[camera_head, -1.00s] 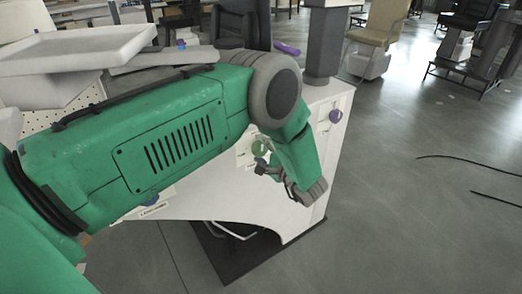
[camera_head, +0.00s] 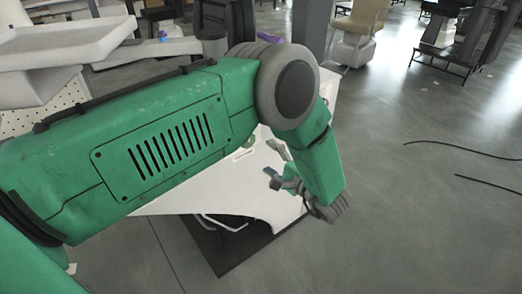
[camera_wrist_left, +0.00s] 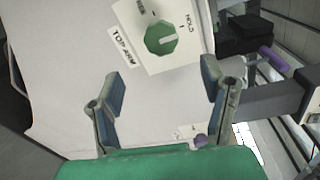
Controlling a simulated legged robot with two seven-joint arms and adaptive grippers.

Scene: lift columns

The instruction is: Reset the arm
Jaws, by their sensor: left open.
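A green knob (camera_wrist_left: 161,38) with a pale bar sits on a white plate in the left wrist view. Labels by it read "TOP ARM" and "HOLD"; another at its upper left is hard to read. My left gripper (camera_wrist_left: 163,76) is open and empty, its fingers apart and short of the knob, which lies beyond the gap between them. In the head view my left gripper (camera_head: 274,163) hangs over the white panel (camera_head: 262,200), with a sliver of the green knob (camera_head: 249,141) showing behind my arm. My right gripper is not in view.
A small purple knob (camera_wrist_left: 201,141) is on the panel low in the left wrist view. A purple cylinder (camera_wrist_left: 272,58) lies at the right. White trays (camera_head: 60,48) stand at the upper left of the head view. Dark cables (camera_head: 460,150) lie on open floor at right.

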